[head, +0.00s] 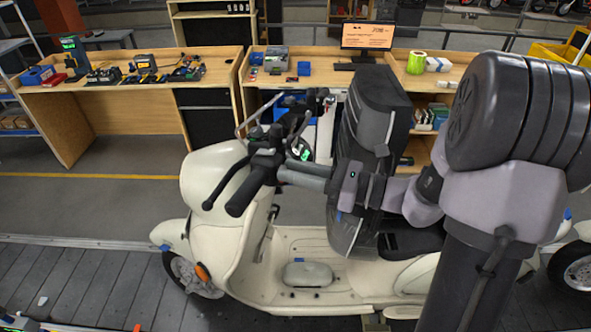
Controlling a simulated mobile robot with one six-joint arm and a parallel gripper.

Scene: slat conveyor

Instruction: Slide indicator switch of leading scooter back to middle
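A cream scooter (212,185) stands on the slat conveyor, its front toward the left. Its black near handlebar grip (243,195) points toward the lower left, with a lever beside it. The dark switch housing (266,158) sits at the inner end of this grip. The indicator switch is too small and dark to make out, so its position cannot be told. My gripper (287,172) reaches in from the right, its tip at or very near the housing. I cannot tell whether it touches, or whether its fingers are open or shut.
Part of another cream scooter (575,268) shows at the right edge. Mirrors and the far handlebar (300,125) rise behind the housing. Wooden workbenches (215,68) with tools and a monitor (367,36) stand behind. The grey floor (100,205) between is clear.

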